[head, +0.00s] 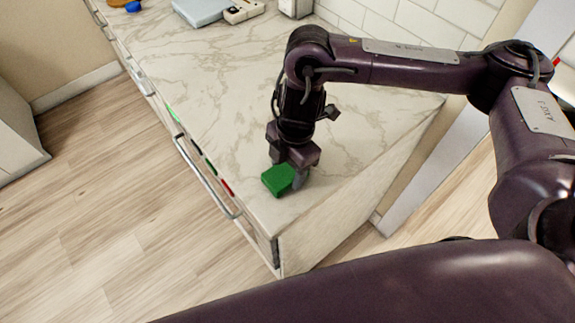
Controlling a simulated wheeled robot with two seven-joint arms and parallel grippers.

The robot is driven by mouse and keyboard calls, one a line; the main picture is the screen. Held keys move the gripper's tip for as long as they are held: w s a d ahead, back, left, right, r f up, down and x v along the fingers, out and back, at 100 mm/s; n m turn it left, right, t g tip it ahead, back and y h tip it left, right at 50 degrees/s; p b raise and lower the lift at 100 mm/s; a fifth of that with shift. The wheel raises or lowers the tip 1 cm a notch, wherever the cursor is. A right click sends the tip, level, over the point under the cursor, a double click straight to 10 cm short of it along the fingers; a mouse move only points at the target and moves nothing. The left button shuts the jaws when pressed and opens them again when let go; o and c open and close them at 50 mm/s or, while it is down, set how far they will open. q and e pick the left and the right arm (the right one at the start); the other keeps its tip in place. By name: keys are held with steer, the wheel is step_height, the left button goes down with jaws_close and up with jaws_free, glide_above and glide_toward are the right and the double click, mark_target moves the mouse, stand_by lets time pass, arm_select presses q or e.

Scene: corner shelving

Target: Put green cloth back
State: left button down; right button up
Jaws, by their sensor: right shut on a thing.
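The green cloth (277,179) shows as a small folded block at the near corner of the marble counter. My right gripper (287,172) points down over it and is shut on it. One finger shows at the cloth's right side, and part of the cloth is hidden by the gripper. I cannot tell whether the cloth touches the counter or is held just above it. My left gripper is not in view.
The marble counter (190,70) is mostly bare. At its far end are a light blue flat object (200,10), a white device (243,11) and a white box (295,8). A metal handle (205,180) and small coloured marks run along the front. Wooden floor (110,200) lies left.

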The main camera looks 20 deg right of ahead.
steer(key=o, duration=1)
steer(key=shift+f, duration=0.1)
steer(key=shift+c, duration=0.2)
step_height(320, 180, up, 12)
steer(key=d+p, duration=0.1)
steer(key=shift+w+d, duration=0.3)
steer(key=shift+d, duration=0.05)
